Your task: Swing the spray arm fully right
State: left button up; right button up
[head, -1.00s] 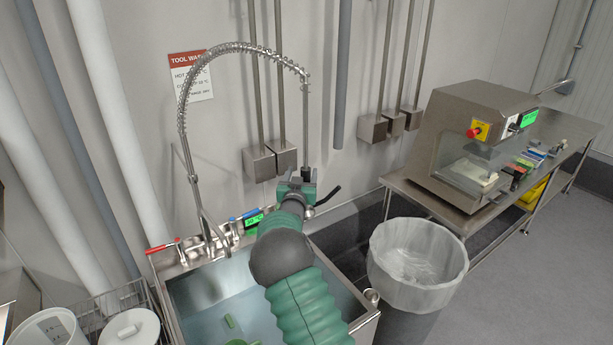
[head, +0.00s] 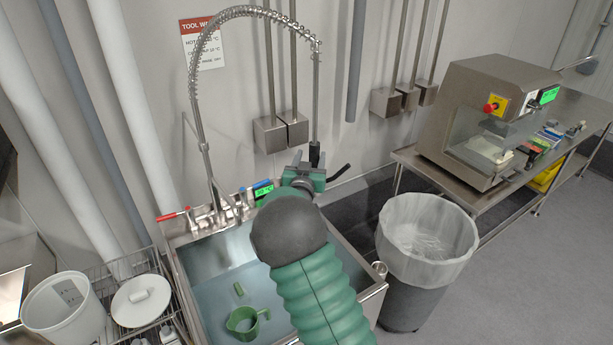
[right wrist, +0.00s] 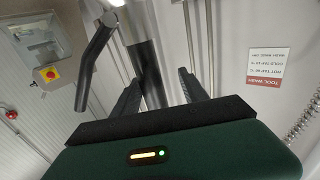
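The spray arm (head: 202,125) is a tall metal riser with a spring-coiled hose arching over the sink to the right. Its straight end with a dark spray valve (head: 315,152) hangs down at the sink's back right. My right gripper (head: 308,178) is at this valve, and a black lever (head: 340,173) sticks out to its right. In the right wrist view, the fingers (right wrist: 160,92) stand apart with the dark valve body (right wrist: 146,72) between them, nearer the left finger. Whether they touch it I cannot tell. My left gripper is out of view.
The steel sink (head: 172,248) holds water and a green jug (head: 243,323). A red-handled tap (head: 173,215) is at its back left. A lined bin (head: 428,240) stands right of the sink, before a bench machine (head: 500,110). A white tub (head: 62,310) sits at the left.

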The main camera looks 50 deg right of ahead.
jog(key=v, duration=0.9)
jog(key=shift+b, duration=0.45)
jog(key=shift+d, duration=0.1)
